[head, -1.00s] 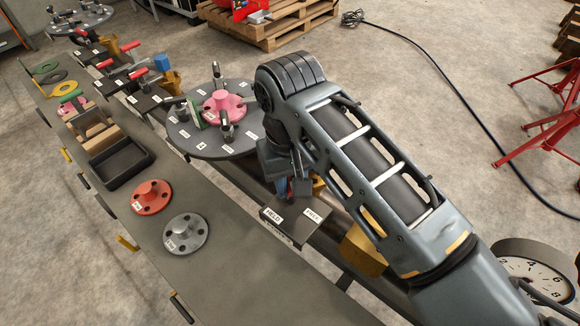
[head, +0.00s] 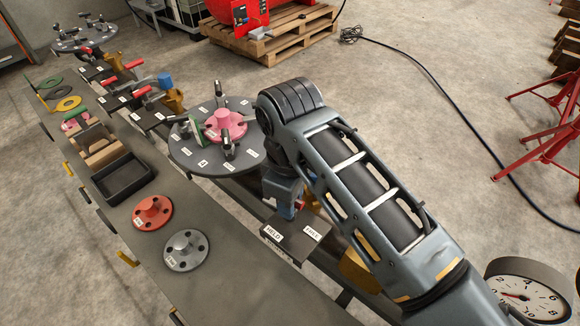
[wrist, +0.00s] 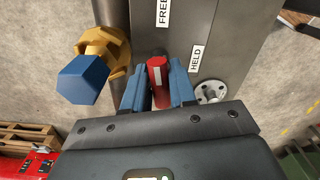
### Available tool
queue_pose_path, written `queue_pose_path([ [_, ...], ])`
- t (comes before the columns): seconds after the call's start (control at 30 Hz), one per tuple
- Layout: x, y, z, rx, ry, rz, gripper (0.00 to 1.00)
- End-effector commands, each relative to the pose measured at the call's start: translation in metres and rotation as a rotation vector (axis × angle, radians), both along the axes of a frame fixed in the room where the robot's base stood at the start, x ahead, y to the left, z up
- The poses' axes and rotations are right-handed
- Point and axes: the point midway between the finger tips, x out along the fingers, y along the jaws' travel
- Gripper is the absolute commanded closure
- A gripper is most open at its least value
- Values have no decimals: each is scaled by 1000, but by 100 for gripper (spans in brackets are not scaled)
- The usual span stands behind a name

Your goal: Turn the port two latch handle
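A red latch handle (wrist: 158,84) with a pale stripe stands between my gripper's two blue fingers in the wrist view. My gripper (wrist: 158,90) appears shut on it, with a finger close against each side. In the head view my gripper (head: 283,190) is over the near end of the bench line, and a little red (head: 301,205) shows beside it. The dark latch plate (head: 293,240) carries the labels HELD (wrist: 196,59) and FREE (wrist: 163,12). No port number is readable.
A yellow fitting with a blue hexagonal end (wrist: 84,80) sits left of the handle. A round dark turntable (head: 205,160) holds a pink flanged spool (head: 224,125). Orange (head: 152,212) and grey (head: 186,250) flanges lie on the bench. A gauge (head: 527,295) stands right.

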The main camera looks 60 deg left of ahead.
Motion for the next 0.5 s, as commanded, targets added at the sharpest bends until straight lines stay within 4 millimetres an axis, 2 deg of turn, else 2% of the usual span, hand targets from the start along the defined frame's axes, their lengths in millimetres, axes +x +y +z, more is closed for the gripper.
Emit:
queue_pose_path([
  [0.13,-1,0,10,1,3,-131,76],
  [0.5,0,1,61,1,0,-122,76],
])
